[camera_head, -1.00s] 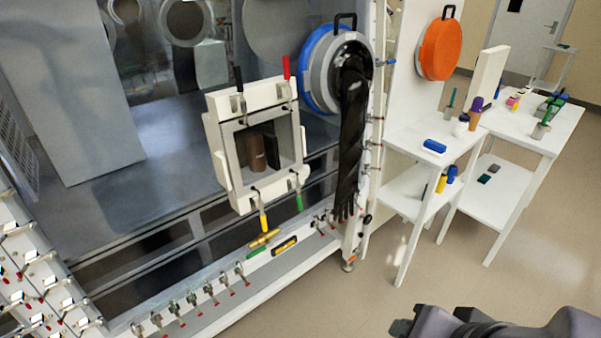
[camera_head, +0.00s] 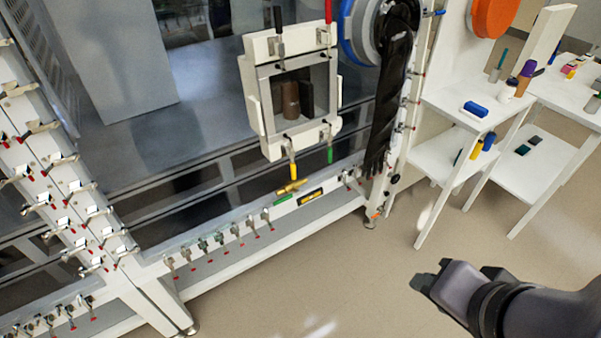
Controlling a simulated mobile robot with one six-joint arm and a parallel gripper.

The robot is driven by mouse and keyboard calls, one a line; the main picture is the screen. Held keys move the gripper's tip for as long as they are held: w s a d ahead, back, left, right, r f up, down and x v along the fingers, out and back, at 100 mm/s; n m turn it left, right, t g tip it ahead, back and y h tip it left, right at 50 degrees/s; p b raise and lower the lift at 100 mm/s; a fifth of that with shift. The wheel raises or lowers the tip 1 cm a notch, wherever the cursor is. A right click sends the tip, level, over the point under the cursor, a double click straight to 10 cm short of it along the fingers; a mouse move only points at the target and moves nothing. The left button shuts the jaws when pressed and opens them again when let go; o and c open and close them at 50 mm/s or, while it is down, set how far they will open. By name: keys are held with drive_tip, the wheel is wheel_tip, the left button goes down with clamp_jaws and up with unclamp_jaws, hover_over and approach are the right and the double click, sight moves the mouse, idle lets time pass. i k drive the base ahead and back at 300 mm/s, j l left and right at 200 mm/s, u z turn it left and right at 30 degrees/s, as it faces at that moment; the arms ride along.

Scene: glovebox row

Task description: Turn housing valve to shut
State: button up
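A white square housing (camera_head: 292,92) is mounted on the glovebox front, its window showing a brown cylinder (camera_head: 291,100) inside. Black (camera_head: 278,20), red (camera_head: 328,14), yellow (camera_head: 292,168) and green (camera_head: 330,152) handles are at its corners. Below it, on the lower rail, is a brass valve (camera_head: 291,187) with a green lever (camera_head: 283,200) lying along the rail. I cannot tell which of these is the housing valve. My gripper (camera_head: 424,282) is at the lower right over the floor, far from the housing and touching nothing. Its fingers are too small and dark to tell whether they are open.
A black glove (camera_head: 393,100) hangs from a blue-ringed port right of the housing. Several small red-tipped valves (camera_head: 220,241) line the lower rail. White tables (camera_head: 452,100) with bottles and small items stand at the right. The floor (camera_head: 330,275) between rail and gripper is clear.

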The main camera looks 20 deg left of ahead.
sight(298, 193)
drive_tip(key=i+j, duration=0.8)
drive_tip(key=j+u, duration=0.05)
drive_tip(key=j, duration=0.05)
